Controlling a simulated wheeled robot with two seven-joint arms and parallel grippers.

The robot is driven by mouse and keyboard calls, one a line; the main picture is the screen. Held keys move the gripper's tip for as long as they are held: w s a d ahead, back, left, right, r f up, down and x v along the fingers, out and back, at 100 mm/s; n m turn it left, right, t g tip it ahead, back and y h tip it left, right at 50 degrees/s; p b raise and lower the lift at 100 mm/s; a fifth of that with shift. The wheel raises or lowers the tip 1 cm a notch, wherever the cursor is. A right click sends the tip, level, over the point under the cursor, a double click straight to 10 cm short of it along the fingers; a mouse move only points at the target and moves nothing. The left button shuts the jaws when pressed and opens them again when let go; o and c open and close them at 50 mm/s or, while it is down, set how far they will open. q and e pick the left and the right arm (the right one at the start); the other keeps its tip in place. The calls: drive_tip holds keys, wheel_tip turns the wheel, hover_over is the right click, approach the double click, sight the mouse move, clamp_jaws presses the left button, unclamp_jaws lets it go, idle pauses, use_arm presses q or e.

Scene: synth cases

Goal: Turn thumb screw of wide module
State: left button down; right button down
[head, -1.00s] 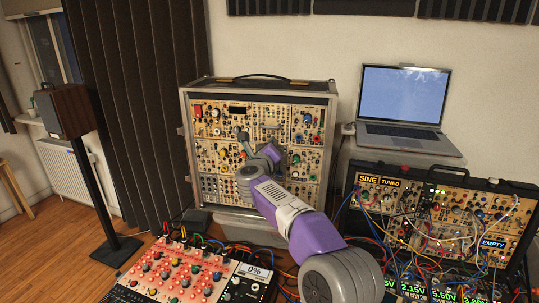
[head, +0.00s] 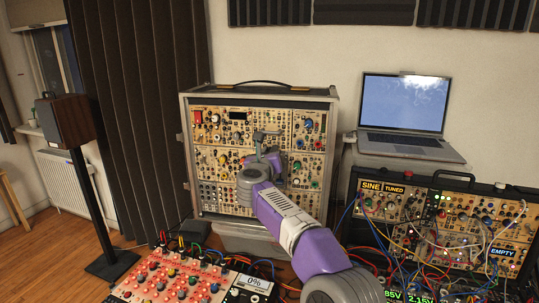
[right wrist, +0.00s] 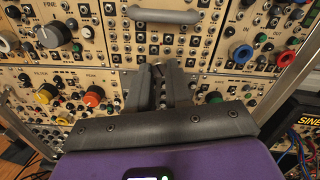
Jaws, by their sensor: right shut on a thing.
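The wide module (right wrist: 120,38) is a tan panel with a grey handle (right wrist: 165,16) and rows of jacks, in the upper middle of the right wrist view. It sits in the upright rack case (head: 185,100) in the head view. My right gripper (right wrist: 166,72) has its dark fingers close together at the panel's lower edge. It is shut on the thumb screw, which the fingertips hide. In the head view my right gripper (head: 259,138) is in front of the middle of the case. My left gripper is not in view.
Knobs crowd both sides, with an orange one (right wrist: 92,99) at lower left and a red one (right wrist: 289,57) at right. A laptop (head: 402,115), a patched synth case (head: 450,215) and a red-panel controller (head: 180,280) stand nearby. Loose cables lie in front.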

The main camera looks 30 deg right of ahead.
drive_tip(key=shift+d+r, duration=0.1)
drive_tip(key=c, duration=1)
unclamp_jaws()
drive_tip(key=shift+c, duration=0.2)
drive_tip(key=v, duration=0.7)
drive_tip(key=shift+s+a, duration=0.2)
drive_tip(key=shift+a, duration=0.05)
